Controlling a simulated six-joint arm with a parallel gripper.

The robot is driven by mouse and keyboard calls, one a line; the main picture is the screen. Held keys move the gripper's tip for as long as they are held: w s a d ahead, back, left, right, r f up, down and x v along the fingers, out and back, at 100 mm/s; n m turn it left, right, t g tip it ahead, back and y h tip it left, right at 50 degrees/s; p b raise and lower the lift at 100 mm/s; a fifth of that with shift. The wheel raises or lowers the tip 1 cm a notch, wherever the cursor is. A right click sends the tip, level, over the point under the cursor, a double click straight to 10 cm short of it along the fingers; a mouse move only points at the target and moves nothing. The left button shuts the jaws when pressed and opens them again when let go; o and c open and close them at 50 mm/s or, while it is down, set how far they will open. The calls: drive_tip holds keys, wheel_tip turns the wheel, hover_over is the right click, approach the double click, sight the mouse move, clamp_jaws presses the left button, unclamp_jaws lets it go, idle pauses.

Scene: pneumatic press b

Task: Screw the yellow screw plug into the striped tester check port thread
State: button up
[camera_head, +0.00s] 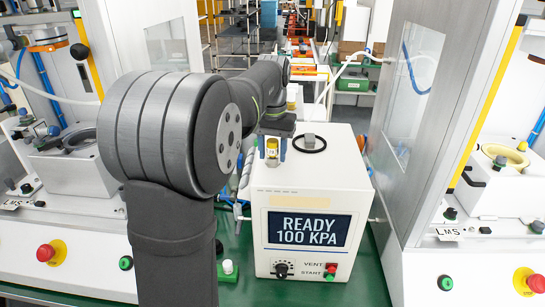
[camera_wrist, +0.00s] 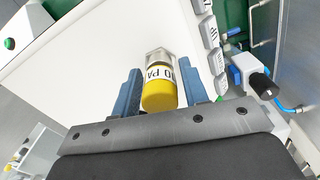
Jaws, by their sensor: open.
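The yellow screw plug (camera_head: 272,145) stands upright over the top of the white tester box (camera_head: 277,180), near its back left. In the wrist view the yellow plug (camera_wrist: 160,97) has a lettered white band and a clear or metallic end beyond it. My gripper (camera_head: 272,151) has its blue fingers on either side of the plug. In the wrist view my gripper (camera_wrist: 160,84) is open, with the plug between the fingers and small gaps beside it. The check port thread is hidden under the plug. I cannot tell how deep the plug sits.
A black ring (camera_head: 322,145) and a small grey block (camera_head: 308,141) are on the tester's top to the right. The tester's screen (camera_head: 308,229) reads READY 100 KPA. White machine housings stand on both sides. Green bench surface (camera_head: 366,285) shows around the tester.

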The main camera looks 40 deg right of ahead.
drive_tip(key=shift+n, duration=0.3)
drive_tip(key=shift+n, duration=0.8)
drive_tip(key=c, duration=0.6)
drive_tip(key=shift+m, duration=0.9)
drive_tip(key=shift+m, duration=0.8)
drive_tip(key=shift+m, duration=0.9)
